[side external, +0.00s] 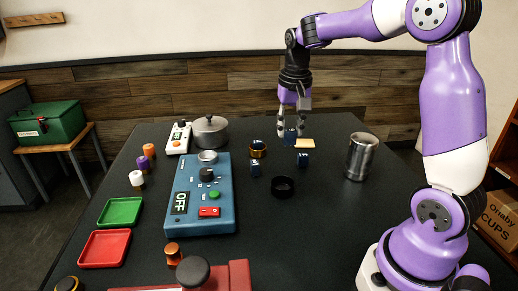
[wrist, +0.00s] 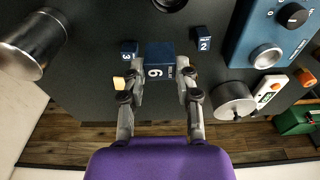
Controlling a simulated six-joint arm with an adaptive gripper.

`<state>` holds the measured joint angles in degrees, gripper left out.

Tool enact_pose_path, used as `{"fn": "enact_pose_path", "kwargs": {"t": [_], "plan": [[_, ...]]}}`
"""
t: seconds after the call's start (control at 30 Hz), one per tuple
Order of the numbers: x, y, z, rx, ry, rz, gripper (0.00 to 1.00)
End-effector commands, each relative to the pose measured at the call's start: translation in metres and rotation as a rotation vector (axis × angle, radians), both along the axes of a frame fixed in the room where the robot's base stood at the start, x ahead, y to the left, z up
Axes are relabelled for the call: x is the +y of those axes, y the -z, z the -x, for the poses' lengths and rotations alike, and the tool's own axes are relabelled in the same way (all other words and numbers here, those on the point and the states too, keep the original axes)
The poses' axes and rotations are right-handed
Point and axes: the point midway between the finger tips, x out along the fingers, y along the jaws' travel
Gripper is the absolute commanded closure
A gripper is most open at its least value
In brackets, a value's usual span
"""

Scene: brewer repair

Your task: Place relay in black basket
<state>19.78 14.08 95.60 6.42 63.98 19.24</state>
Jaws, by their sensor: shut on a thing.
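My gripper (side external: 290,130) is shut on a dark blue relay cube (side external: 291,137), held between its fingertips. In the wrist view the held relay (wrist: 160,62) has a white digit that reads 9 or 6; it looks larger than the other cubes, so it seems raised. The black basket (side external: 283,187), a short round ring, sits on the table in front of the gripper, apart from it. In the wrist view the black basket (wrist: 170,4) is cut off by the top edge. Other relays, marked 2 (wrist: 202,40) and 3 (wrist: 129,47), stand on the table.
A metal cup (side external: 361,157) stands at the right. A blue control box (side external: 200,195) and a pot (side external: 210,132) are to the left. The front middle of the table is clear.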

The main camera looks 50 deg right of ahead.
Motion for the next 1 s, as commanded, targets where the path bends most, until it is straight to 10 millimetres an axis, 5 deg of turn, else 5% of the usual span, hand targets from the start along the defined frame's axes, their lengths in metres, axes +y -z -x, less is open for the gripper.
{"fn": "enact_pose_path", "kwargs": {"t": [0.2, 1.0], "plan": [[0.034, 0.003, 0.009, 0.0, -0.001, 0.003, 0.99], [0.033, 0.099, 0.009, 0.003, 0.001, 0.001, 0.99]]}}
